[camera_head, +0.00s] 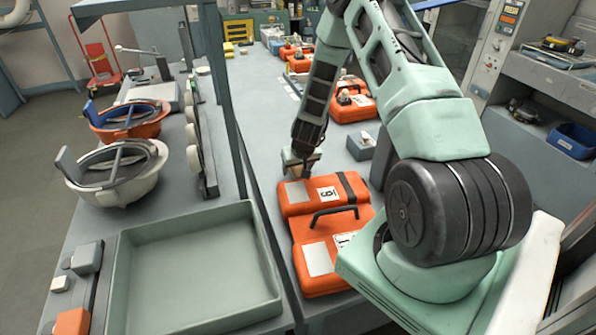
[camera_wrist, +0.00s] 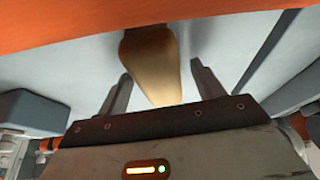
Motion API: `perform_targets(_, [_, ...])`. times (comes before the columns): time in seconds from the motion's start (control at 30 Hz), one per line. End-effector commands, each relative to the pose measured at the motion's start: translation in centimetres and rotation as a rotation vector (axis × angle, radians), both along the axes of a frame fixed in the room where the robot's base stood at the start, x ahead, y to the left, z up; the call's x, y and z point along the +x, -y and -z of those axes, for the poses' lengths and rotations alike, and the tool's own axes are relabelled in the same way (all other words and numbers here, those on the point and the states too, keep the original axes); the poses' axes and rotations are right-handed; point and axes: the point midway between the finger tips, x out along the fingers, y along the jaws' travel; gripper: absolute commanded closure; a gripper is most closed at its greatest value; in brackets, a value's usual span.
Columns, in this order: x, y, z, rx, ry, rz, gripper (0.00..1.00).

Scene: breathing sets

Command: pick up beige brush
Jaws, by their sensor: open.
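The beige brush (camera_wrist: 152,66) shows in the wrist view as a tan, rounded, tapering shape. It lies between the two fingers of my gripper (camera_wrist: 160,72), which stand apart on either side of it. Its upper end meets a dark patch by the orange edge, and the rest of it is hidden. In the head view my gripper (camera_head: 304,170) points down at the far edge of the nearest orange case. The brush cannot be made out clearly there. I cannot tell whether the fingers touch it.
The nearest orange case (camera_head: 322,192) lies right beside my gripper, with a black handle. More orange cases (camera_head: 351,102) stand farther back. A grey box (camera_head: 361,146) is to the right. An empty green tray (camera_head: 200,270) and helmets (camera_head: 115,172) are on the left.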

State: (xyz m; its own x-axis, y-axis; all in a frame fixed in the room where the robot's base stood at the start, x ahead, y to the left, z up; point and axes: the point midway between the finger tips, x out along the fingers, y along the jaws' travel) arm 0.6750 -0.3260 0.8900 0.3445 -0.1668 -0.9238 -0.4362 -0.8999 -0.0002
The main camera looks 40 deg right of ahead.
Motion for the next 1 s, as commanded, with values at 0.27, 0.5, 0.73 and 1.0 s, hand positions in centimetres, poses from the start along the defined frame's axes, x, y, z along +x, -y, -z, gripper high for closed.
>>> perform_targets(0.27, [0.00,-0.02,0.39,0.000,0.000,-0.001,0.33])
perform_targets(0.5, [-0.01,-0.02,0.43,0.000,0.000,0.000,0.33])
perform_targets(0.73, [-0.01,-0.01,0.42,0.000,0.000,0.000,0.63])
perform_targets(1.0, [0.01,0.00,0.41,0.000,0.000,0.000,0.87])
